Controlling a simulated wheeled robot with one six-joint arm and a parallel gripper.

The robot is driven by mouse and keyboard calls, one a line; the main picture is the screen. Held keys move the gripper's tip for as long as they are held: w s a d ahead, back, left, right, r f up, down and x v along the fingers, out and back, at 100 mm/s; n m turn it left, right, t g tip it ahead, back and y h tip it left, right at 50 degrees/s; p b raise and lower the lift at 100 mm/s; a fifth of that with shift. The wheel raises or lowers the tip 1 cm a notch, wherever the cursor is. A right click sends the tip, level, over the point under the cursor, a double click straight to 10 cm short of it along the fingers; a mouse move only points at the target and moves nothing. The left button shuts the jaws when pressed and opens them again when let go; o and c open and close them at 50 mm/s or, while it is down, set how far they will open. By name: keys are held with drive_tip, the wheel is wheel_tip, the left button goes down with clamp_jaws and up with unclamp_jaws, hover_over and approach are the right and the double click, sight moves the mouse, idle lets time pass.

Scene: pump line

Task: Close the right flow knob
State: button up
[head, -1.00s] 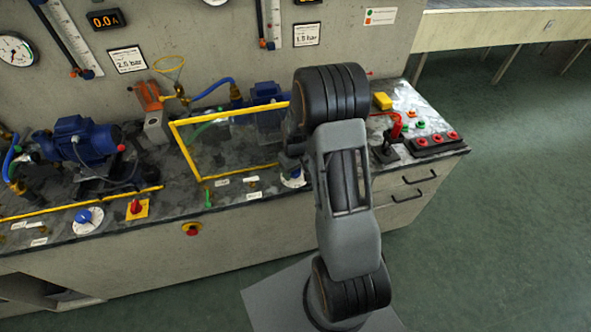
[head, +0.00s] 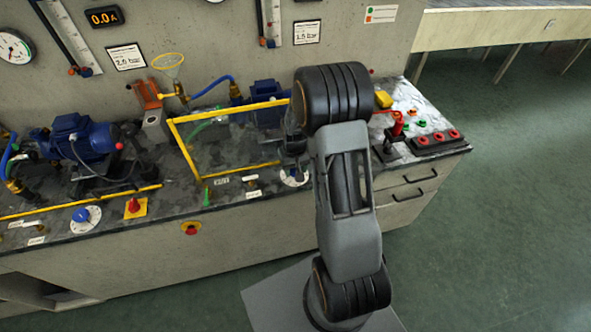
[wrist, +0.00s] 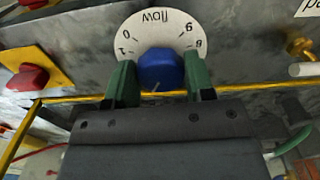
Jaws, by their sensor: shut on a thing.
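The right flow knob (wrist: 160,68) is blue and sits on a white round dial (wrist: 158,27) marked "flow", which appears upside down in the wrist view. My gripper (wrist: 160,82) has its two green fingers on either side of the knob, shut on it. A pale mark shows on the knob's lower part, but I cannot read its setting surely. In the head view the dial (head: 291,180) shows at the bench's front edge, just left of my arm. My gripper is largely hidden there.
A red switch on a yellow plate (wrist: 30,78) is beside the dial in the wrist view. A yellow rail (head: 240,168) runs behind the dial. The left flow knob (head: 81,215) is far left. A red-handled lever (head: 397,127) stands right of my arm.

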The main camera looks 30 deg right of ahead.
drive_tip(key=m+b, duration=0.1)
drive_tip(key=m, duration=0.4)
drive_tip(key=shift+w+a+m+b, duration=0.1)
drive_tip(key=shift+m+b, duration=0.2)
drive_tip(key=shift+b, duration=0.05)
drive_tip(key=m+b, duration=0.1)
drive_tip(key=m, duration=0.4)
drive_tip(key=m+b, duration=0.1)
drive_tip(key=m, duration=0.4)
drive_tip(key=shift+w+m, duration=0.15)
drive_tip(key=shift+m, duration=0.25)
drive_tip(key=shift+m+b, duration=0.3)
drive_tip(key=shift+m, duration=1.9)
drive_tip(key=o, duration=0.9)
wheel_tip(320, 180, up, 14)
drive_tip(key=shift+f, duration=0.1)
